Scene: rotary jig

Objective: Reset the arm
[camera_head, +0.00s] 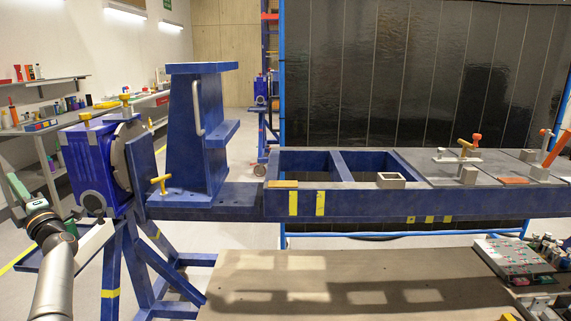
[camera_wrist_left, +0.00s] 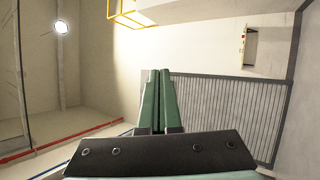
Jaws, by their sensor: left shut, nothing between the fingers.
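My left arm (camera_head: 55,265) comes in from the lower left in the head view. My left gripper (camera_head: 14,182), with green fingers, points up and to the left, apart from the blue rotary jig. In the left wrist view its two green fingers (camera_wrist_left: 159,75) lie side by side, shut and empty. The jig's blue gearbox with a round plate (camera_head: 95,170) stands on a blue stand to the right of the gripper. A blue upright with a grey handle (camera_head: 197,108) and a long blue beam (camera_head: 380,202) extend to the right. My right gripper is not in view.
Wall shelves (camera_head: 45,82) with bottles and small items stand behind on the left. A small board (camera_head: 510,257) lies at lower right. The wrist view shows wall, a grey slatted panel (camera_wrist_left: 235,110) and a yellow frame (camera_wrist_left: 130,14).

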